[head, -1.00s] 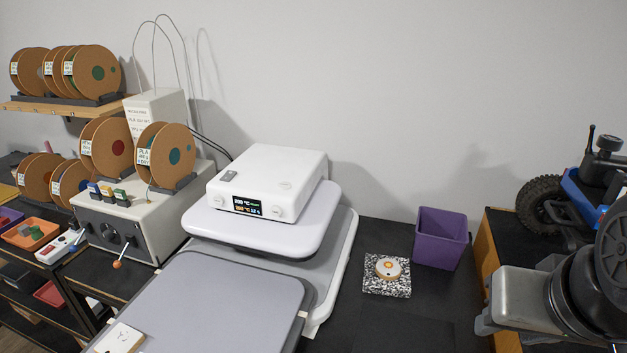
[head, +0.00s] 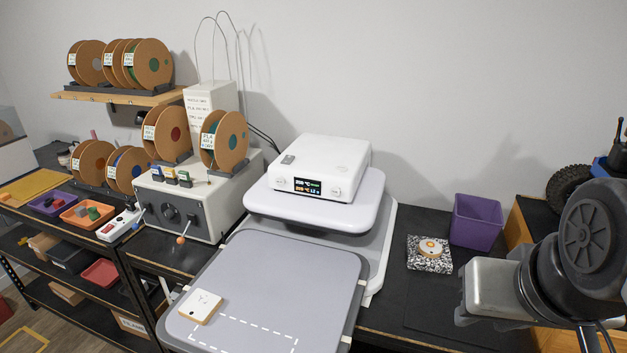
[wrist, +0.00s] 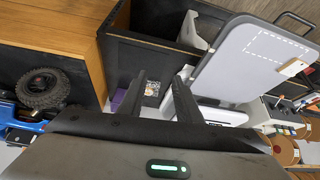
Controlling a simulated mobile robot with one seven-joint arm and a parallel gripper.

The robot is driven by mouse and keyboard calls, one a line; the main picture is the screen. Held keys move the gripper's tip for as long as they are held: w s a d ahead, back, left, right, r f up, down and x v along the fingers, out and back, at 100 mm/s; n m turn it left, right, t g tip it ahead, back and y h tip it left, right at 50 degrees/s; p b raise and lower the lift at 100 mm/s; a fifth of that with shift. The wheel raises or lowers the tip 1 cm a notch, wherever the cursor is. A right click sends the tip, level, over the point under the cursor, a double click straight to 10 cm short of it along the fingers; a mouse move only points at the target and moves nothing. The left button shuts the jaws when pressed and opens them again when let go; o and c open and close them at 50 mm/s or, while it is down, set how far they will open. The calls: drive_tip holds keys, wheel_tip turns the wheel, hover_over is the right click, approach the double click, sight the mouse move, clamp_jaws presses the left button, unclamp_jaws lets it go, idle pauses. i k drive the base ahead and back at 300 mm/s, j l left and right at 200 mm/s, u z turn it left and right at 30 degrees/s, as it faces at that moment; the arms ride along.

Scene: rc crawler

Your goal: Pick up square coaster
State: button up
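A square black-and-white speckled slab (head: 430,267) lies flat on the black worktop at right, with a round white and orange disc (head: 431,247) on top. A white square piece (head: 200,306) with a thin wooden edge and small dark marks lies on the grey platform (head: 300,275); it also shows in the wrist view (wrist: 291,69). I cannot tell for sure which one is the coaster. My gripper (wrist: 157,88) is open in the wrist view, its two dark fingers apart with nothing held. Part of the speckled slab shows between the fingers (wrist: 152,88), farther off. In the head view my fingers are not visible.
A purple bin (head: 476,222) stands behind the speckled slab. A white device with a display (head: 320,168) sits behind the platform. Spools, a grey control box (head: 185,205) and a shelf with trays stand at left. The platform has a dashed white outline and much bare room.

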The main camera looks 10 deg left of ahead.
sight(202, 304)
drive_tip(key=u, duration=1.8)
drive_tip(key=i+j+z, duration=0.25)
drive_tip(key=i+j, duration=0.55)
drive_tip(key=j, duration=0.15)
